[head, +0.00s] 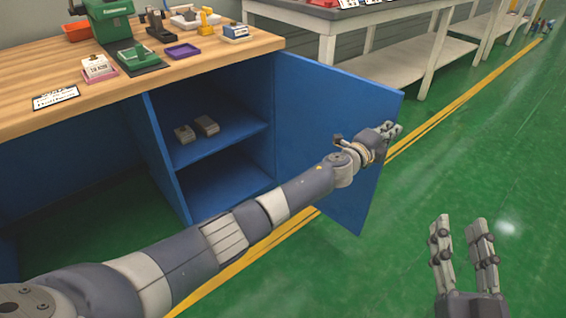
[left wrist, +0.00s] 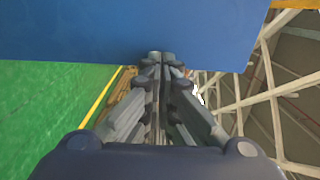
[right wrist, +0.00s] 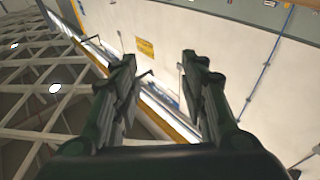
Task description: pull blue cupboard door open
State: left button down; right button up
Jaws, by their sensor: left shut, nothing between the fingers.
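The blue cupboard door (head: 320,110) stands swung wide open on the right side of the blue cupboard (head: 222,170). My left arm reaches across in front of the cupboard and the door. My left gripper (head: 393,130) is shut and empty at the door's outer edge. In the left wrist view the shut fingers (left wrist: 160,56) point at the blue door panel (left wrist: 110,28), with the tips at its lower edge; I cannot tell whether they touch it. My right gripper (head: 460,222) is open and empty, fingers up, above the green floor to the right. It also shows in the right wrist view (right wrist: 158,62).
Inside the cupboard, two small grey blocks (head: 196,129) lie on the shelf (head: 230,138). The wooden worktop (head: 30,100) carries a green machine and small items. A white table (head: 345,22) stands behind the door. Green floor (head: 500,150) is free at right.

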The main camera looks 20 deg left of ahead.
pick_arm(q)
jog(key=shift+w+d+n+t+y+b, duration=0.2)
jog(key=shift+w+d+n+y+b, duration=0.15)
jog(key=shift+w+y+b, duration=0.3)
jog(key=shift+w+d+n+t+y+b, duration=0.25)
jog(key=shift+w+n+y+b, duration=0.15)
jog(key=shift+w, duration=0.4)
pick_arm(e)
jog(key=s+r+t+y, duration=0.2)
jog(key=s+r+t, duration=0.4)
jog(key=r, duration=0.4)
jog(key=shift+s+d+t+y, duration=0.2)
jog(key=shift+s+t+y, duration=0.05)
jog(key=shift+t+y, duration=0.15)
